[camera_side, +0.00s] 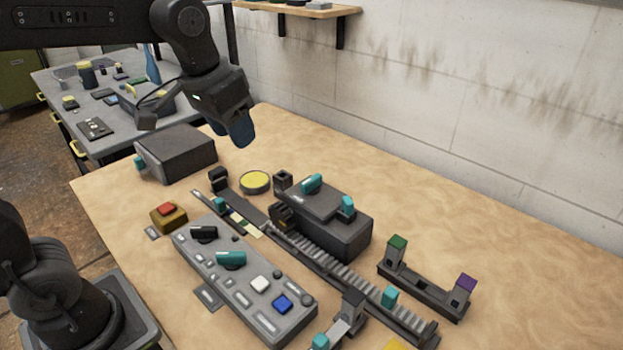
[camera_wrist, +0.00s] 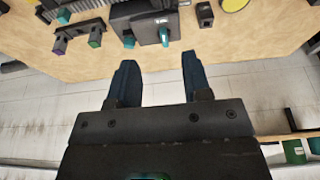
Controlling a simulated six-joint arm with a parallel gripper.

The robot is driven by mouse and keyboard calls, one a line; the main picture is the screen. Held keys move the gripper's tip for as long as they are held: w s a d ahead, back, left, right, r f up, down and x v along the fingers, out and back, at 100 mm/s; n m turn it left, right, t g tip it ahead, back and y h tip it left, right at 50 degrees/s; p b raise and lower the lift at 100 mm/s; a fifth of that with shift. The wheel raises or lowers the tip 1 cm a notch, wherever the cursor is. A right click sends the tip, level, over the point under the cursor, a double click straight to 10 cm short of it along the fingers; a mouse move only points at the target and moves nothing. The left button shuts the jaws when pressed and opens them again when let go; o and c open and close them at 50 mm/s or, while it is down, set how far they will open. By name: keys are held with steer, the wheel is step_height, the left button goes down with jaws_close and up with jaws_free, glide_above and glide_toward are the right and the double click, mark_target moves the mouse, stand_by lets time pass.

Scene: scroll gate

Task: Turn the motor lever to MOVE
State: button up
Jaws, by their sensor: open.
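A grey control panel (camera_side: 232,268) lies on the table in the side view. It carries a black lever (camera_side: 204,233), a teal lever (camera_side: 231,259), a white button (camera_side: 260,284) and a blue button (camera_side: 282,303). The labels are too small to read, so I cannot tell which lever is the motor lever. My gripper (camera_side: 238,133) is open and empty, high above the back of the table, well apart from the panel. In the wrist view my gripper (camera_wrist: 160,72) shows two spread blue fingers with nothing between them. The panel is not in the wrist view.
A dark box (camera_side: 345,235) with teal knobs stands behind a ribbed rail (camera_side: 325,262). A grey box (camera_side: 176,152), a red button on a yellow base (camera_side: 168,213), a yellow disc (camera_side: 255,181) and a bracket with green and purple blocks (camera_side: 425,288) stand around. The right table area is clear.

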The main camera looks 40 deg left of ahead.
steer(key=w+f+g, duration=0.1)
steer(key=w+g, duration=0.1)
steer(key=w, duration=0.8)
steer(key=g, duration=0.1)
glide_toward(312, 179)
step_height(312, 179, down, 10)
steer(key=shift+w+f, duration=0.1)
jaws_close()
